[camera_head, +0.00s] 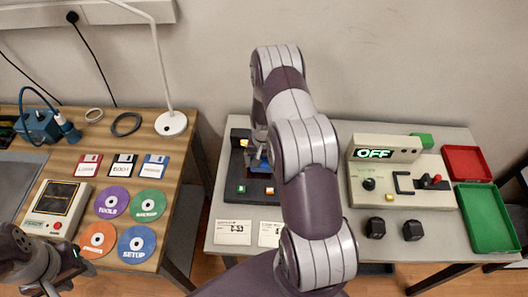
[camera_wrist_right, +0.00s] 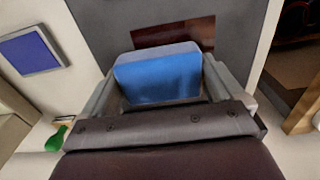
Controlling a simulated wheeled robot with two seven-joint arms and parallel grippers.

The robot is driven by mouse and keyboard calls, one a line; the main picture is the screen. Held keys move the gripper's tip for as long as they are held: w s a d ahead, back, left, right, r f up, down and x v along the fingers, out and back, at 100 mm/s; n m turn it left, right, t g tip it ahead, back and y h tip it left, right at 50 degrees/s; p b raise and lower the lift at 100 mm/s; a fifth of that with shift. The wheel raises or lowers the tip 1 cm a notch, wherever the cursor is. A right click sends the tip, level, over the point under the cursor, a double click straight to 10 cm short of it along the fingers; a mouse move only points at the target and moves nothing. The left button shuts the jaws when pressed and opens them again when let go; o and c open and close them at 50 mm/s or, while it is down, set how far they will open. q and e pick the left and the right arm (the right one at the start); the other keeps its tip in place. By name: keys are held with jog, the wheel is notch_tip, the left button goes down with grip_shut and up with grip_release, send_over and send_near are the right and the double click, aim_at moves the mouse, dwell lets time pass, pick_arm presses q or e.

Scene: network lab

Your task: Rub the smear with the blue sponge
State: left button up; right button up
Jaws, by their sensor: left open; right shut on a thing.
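The blue sponge (camera_wrist_right: 158,76) is between the fingers of my right gripper (camera_wrist_right: 158,88) in the right wrist view. The gripper is shut on it. A dark reddish-brown smear (camera_wrist_right: 175,32) lies on a dark grey panel (camera_wrist_right: 105,30), just beyond the sponge's far edge. I cannot tell whether the sponge touches the panel. In the head view my right arm reaches over the grey table and hides most of this spot. My left gripper (camera_head: 48,272) is open at the lower left, near the wooden table's front edge.
The grey table (camera_head: 330,190) holds a device reading OFF (camera_head: 400,170), two black knobs (camera_head: 394,229), a red tray (camera_head: 467,163) and a green tray (camera_head: 487,218). The wooden table has discs (camera_head: 138,243), floppy disks (camera_head: 122,165) and a lamp (camera_head: 171,123).

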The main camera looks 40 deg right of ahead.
jog(key=shift+s+a+r+p, duration=0.1)
jog(key=shift+r+p, duration=0.15)
jog(key=shift+p, duration=0.05)
jog(key=shift+w+r+p, duration=0.25)
jog(key=shift+r+p, duration=0.6)
jog(key=shift+r, duration=0.3)
notch_tip(320, 180, up, 2)
jog(key=shift+s+r+p, duration=0.1)
jog(key=shift+r+p, duration=0.15)
jog(key=shift+p, duration=0.55)
jog(key=shift+r+p, duration=0.7)
jog(key=shift+r, duration=0.3)
